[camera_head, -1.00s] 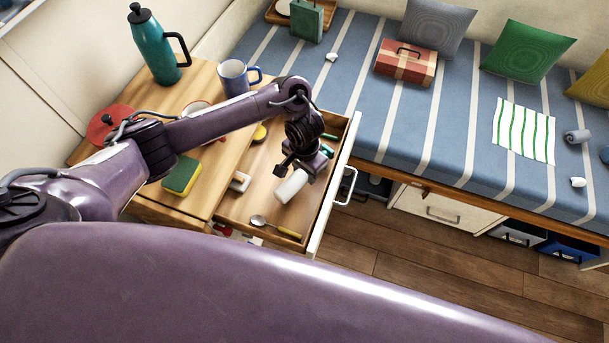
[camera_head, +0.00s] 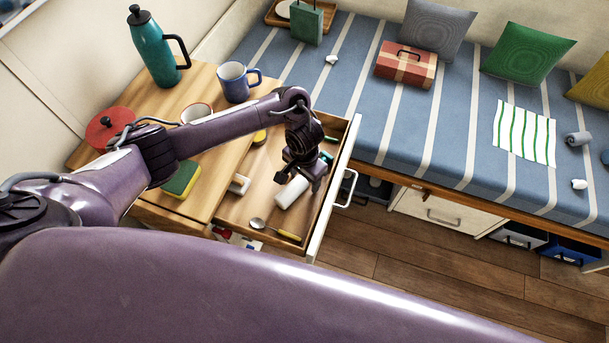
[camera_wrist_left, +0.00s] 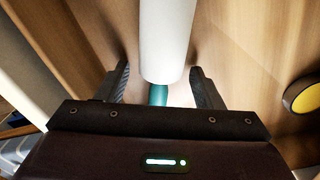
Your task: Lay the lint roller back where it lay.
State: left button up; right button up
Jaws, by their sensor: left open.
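The lint roller (camera_head: 292,192) has a white cylinder and a teal handle. It lies in the open wooden drawer (camera_head: 235,208), with its white end toward the drawer's front left. My left gripper (camera_head: 299,181) is open over the roller and hides part of its handle side. In the left wrist view, the white cylinder (camera_wrist_left: 167,40) shows between the two spread fingers of the gripper (camera_wrist_left: 163,88), with gaps on both sides. A short piece of teal handle shows beneath the gripper body. My right gripper is not in view.
On the top stand a sponge (camera_head: 182,180), a blue mug (camera_head: 235,82) and a teal bottle (camera_head: 156,52). The striped bench (camera_head: 395,110) borders the drawer behind.

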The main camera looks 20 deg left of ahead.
pick_arm(q)
notch_tip(320, 180, up, 12)
jog(key=p, duration=0.6)
jog(key=shift+r, duration=0.15)
